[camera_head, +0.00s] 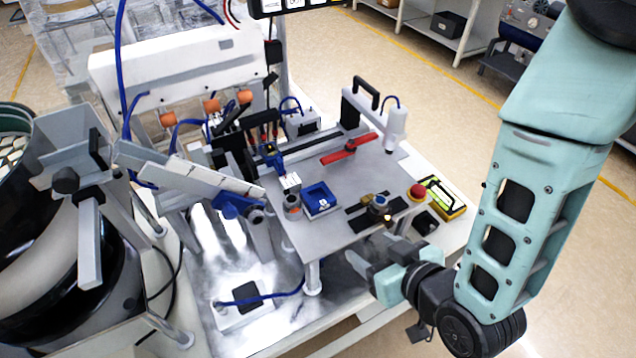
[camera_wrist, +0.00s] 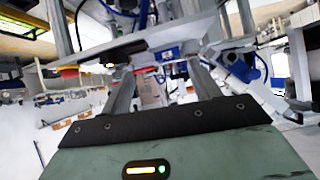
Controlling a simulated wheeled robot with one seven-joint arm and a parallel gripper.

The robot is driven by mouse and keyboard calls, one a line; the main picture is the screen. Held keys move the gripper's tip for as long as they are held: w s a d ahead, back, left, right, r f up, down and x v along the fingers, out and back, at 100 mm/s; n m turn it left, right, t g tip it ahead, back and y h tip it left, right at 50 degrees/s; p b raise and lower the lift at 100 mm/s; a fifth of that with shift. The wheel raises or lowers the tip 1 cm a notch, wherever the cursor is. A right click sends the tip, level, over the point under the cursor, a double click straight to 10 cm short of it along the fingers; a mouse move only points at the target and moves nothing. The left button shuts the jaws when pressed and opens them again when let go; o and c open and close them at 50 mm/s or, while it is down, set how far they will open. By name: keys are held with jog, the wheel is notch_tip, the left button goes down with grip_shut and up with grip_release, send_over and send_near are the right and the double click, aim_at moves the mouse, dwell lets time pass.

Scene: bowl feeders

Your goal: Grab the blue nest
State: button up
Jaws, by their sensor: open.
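The blue nest (camera_head: 319,201) is a small square blue holder with a raised rim, on the grey work plate (camera_head: 330,229) near its front edge. A small white and dark mark shows inside it. My gripper (camera_head: 362,261) is in front of the plate, below and to the right of the nest, and apart from it. In the wrist view the two fingers of my gripper (camera_wrist: 160,72) are spread with nothing held between them. A blue patch (camera_wrist: 169,54) shows beyond the fingers; I cannot tell whether it is the nest.
A grey round fixture (camera_head: 292,205) stands just left of the nest. A dark fixture (camera_head: 378,205) and a red button (camera_head: 417,191) are to its right. A red bar (camera_head: 349,149) lies behind. A sloping feeder chute (camera_head: 190,176) and a large bowl feeder (camera_head: 50,285) are at left.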

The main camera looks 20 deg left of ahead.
jog(key=shift+s+r+t+y+p, duration=0.6)
jog(key=shift+s+y+p, duration=0.05)
jog(key=shift+s+y, duration=0.1)
jog(key=b, duration=1.5)
send_near(325, 204)
jog(key=shift+w+a+f+n+p, duration=0.3)
jog(key=shift+w+a+f+p, duration=0.6)
jog(key=shift+a, duration=0.3)
jog(key=p+x, duration=0.1)
jog(key=x, duration=0.1)
jog(key=p+x, duration=0.2)
jog(key=shift+w+a+r, duration=0.15)
jog(key=shift+w+a, duration=0.05)
jog(key=shift+a, duration=0.05)
jog(key=shift+w+a+f, duration=0.2)
jog(key=shift+f, duration=0.05)
jog(key=shift+c, duration=0.3)
jog(key=c, duration=0.7)
jog(key=shift+r, duration=0.1)
